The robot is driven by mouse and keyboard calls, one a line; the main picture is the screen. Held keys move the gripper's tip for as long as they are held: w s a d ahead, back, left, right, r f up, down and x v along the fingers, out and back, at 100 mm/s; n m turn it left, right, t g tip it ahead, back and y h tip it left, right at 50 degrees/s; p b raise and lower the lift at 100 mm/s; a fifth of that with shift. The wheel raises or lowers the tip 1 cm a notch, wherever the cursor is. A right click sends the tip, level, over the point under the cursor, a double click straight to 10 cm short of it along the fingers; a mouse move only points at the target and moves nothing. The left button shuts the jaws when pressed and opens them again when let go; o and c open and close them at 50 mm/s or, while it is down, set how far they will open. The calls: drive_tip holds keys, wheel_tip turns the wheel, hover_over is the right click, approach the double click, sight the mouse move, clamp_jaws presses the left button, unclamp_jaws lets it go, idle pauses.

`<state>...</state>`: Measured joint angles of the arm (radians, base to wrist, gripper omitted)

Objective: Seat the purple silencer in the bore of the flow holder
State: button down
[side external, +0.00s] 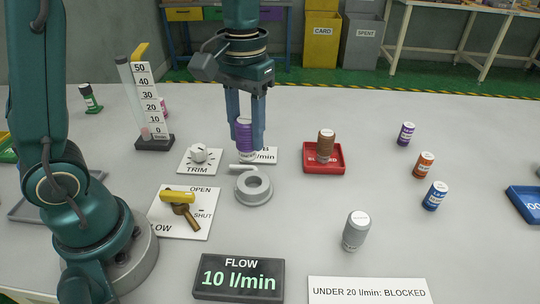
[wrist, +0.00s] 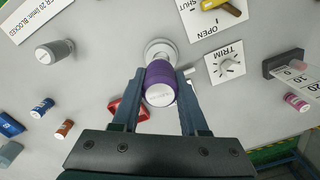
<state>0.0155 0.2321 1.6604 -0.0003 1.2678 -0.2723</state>
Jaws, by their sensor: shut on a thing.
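The purple silencer (side external: 244,132) is upright between the two fingers of my gripper (side external: 246,143), which is shut on it. In the wrist view the silencer (wrist: 161,80) shows its pale end towards the camera, between the fingers of my gripper (wrist: 161,74). The flow holder (side external: 264,188) is a grey ring with a round bore and a short side pipe. In the side view it sits below and slightly nearer than the silencer, which is clear of it. In the wrist view the silencer partly hides the holder (wrist: 160,45), including its bore.
A red tray (side external: 332,168) with a brown silencer (side external: 326,143) is to the right. A grey silencer (side external: 356,230) stands front right. A TRIM knob (side external: 199,153) and yellow-handled valve (side external: 178,197) are left. The FLOW display (side external: 239,277) reads 10 l/min.

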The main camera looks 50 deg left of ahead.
sight(251, 152)
drive_tip(key=s+a+r+n, duration=0.1)
drive_tip(key=s+a, duration=0.2)
drive_tip(key=a, duration=0.8)
drive_tip(key=w+d+f, duration=0.1)
drive_tip(key=d+f, duration=0.1)
drive_tip(key=d, duration=0.1)
drive_tip(key=w+d+f, duration=0.2)
drive_tip(key=d, duration=0.1)
drive_tip(key=w+d+f, duration=0.1)
drive_tip(key=d+f, duration=0.2)
drive_tip(key=d, duration=0.1)
drive_tip(key=shift+w, duration=0.2)
drive_tip(key=shift+f+n, duration=0.3)
drive_tip(key=shift+f, duration=1.65)
drive_tip(key=shift+f, duration=0.1)
drive_tip(key=shift+c, duration=2.2)
unclamp_jaws()
